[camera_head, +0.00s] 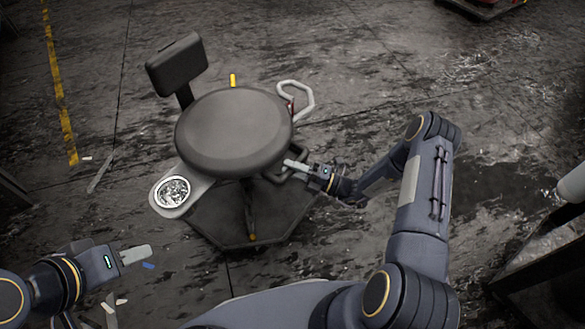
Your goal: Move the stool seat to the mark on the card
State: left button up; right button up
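A stool with a round dark grey seat (235,130) stands in the middle of the view. Its small backrest (178,64) is at the upper left, and it stands on a dark polygonal base (215,220). My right gripper (297,166) is at the right edge of the seat, slightly below its rim. I cannot tell whether its fingers touch the stool or hold anything. My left gripper (136,254) is at the lower left, apart from the stool, with its fingers seen side-on. I cannot make out the card or its mark.
A side tray (197,186) with a shiny round dish (173,192) sticks out left of the seat. A pale loop handle (306,100) and a yellow upright piece (233,79) are behind it. Small scraps lie lower left. The upper right floor is mostly clear.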

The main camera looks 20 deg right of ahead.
grip_shut()
notch_tip(320, 180, up, 5)
jog(key=p, duration=0.3)
jog(key=shift+r+p, duration=0.2)
jog(key=shift+p, duration=0.1)
jog(key=shift+f, duration=0.15)
jog(key=shift+o, duration=1.7)
grip_release()
jog(key=v, duration=0.8)
jog(key=shift+p, duration=0.3)
jog(key=shift+a, duration=0.1)
